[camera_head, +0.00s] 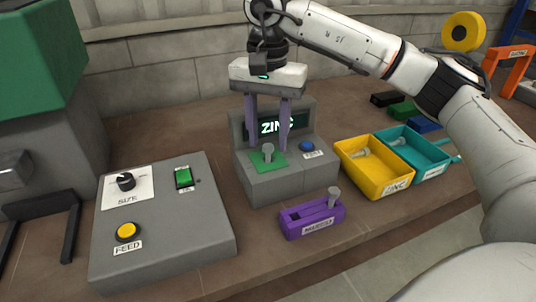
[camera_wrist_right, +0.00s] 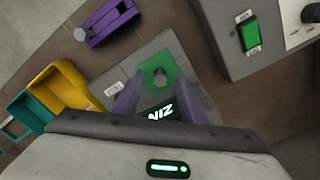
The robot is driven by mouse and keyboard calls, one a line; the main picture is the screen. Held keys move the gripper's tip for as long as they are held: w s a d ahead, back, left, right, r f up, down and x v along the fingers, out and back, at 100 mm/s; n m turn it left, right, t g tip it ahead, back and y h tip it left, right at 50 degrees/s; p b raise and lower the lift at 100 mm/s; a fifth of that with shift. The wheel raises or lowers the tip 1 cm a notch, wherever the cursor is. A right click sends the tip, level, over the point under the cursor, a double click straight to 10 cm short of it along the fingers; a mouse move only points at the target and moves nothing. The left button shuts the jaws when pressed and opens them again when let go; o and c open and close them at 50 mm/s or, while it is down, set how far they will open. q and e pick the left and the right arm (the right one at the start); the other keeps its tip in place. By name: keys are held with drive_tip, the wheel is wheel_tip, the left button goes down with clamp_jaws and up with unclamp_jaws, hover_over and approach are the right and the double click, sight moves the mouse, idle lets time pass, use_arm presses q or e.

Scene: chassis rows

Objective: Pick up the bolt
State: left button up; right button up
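A grey bolt (camera_head: 268,152) stands upright, head up, on the green pad (camera_head: 262,165) of a grey station whose screen (camera_head: 277,127) reads ZINC. My right gripper (camera_head: 268,146) points down over the station, its two purple fingers apart, with nothing seen between them but the screen behind. In the right wrist view the bolt (camera_wrist_right: 160,77) shows on the green pad, just beyond the gap between the open fingers (camera_wrist_right: 160,100). I cannot tell how far the fingertips are above it. My left gripper is not in view.
A blue button (camera_head: 306,145) sits beside the pad. A purple holder (camera_head: 310,220) with a bolt (camera_head: 334,195) stands in front. A yellow ZINC bin (camera_head: 385,185) and a teal bin (camera_head: 430,170), each holding grey bolts, are to the right. A grey control panel (camera_head: 170,235) is at left.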

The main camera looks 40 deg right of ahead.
sight(267, 147)
wheel_tip(267, 147, down, 3)
drive_tip(key=shift+f, duration=0.2)
drive_tip(key=shift+c, duration=0.4)
clamp_jaws()
drive_tip(key=shift+r, duration=0.15)
wheel_tip(267, 147, up, 10)
drive_tip(key=shift+f+p, duration=0.1)
drive_tip(key=shift+p, duration=0.25)
